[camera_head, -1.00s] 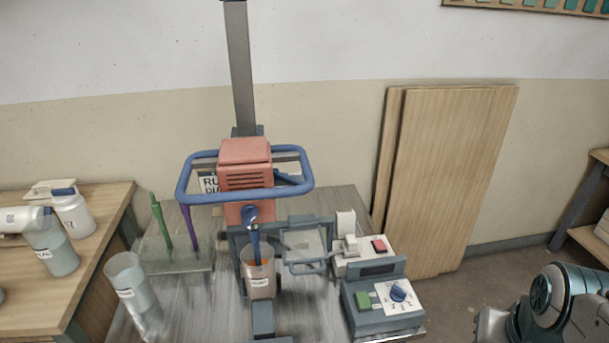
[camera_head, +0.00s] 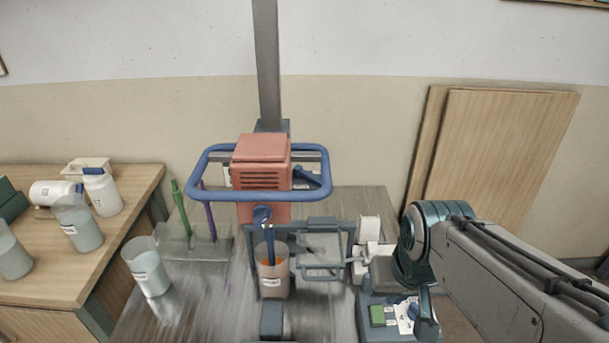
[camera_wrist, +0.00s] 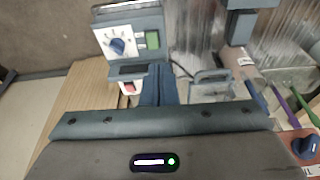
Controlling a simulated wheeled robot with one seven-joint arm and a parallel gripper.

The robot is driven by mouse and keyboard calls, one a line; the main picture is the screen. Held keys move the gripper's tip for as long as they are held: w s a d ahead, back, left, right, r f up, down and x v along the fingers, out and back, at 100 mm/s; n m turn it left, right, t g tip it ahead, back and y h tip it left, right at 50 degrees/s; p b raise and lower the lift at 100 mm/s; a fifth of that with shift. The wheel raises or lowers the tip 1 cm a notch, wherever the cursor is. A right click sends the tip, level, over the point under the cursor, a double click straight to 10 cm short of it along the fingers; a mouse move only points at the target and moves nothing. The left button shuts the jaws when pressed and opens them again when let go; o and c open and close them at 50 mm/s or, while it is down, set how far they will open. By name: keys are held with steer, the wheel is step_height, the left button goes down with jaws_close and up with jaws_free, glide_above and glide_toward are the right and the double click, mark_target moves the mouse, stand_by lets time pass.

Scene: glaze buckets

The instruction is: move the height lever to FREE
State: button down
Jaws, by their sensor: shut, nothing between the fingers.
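The orange-red mixer head (camera_head: 262,178) hangs on a grey column, ringed by a blue guard bar. A blue lever (camera_head: 307,177) stands out from its right side, tilted, with a white label partly hidden behind it. I take this to be the height lever; I cannot read its marks. My gripper (camera_wrist: 157,84) is shut and empty in the wrist view, above the bench beside the control box, apart from the mixer head. In that view part of the mixer head (camera_wrist: 295,137) and a blue knob show at the lower right; I cannot tell whether it is the lever.
A control box with a dial (camera_wrist: 117,45) and green button (camera_head: 377,315) stands at the front right, partly behind my arm. A bucket (camera_head: 273,278) stands under the mixer. Stirrers (camera_head: 208,222) and a beaker (camera_head: 150,270) stand left. Boards (camera_head: 500,160) lean on the wall.

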steer(key=w+f+n+t+b, duration=0.4)
steer(key=w+n+t+b, duration=0.6)
steer(key=w, duration=0.6)
steer(key=w+a+r+n+t+y+b, duration=0.1)
steer(key=w+a+n+t+y+b, duration=0.1)
steer(key=a+n+y, duration=0.7)
steer(key=n+b, duration=0.1)
steer(key=n, duration=0.4)
steer(key=shift+w+a+r+n+t, duration=0.25)
steer(key=shift+w+n+t, duration=0.05)
steer(key=shift+w, duration=0.1)
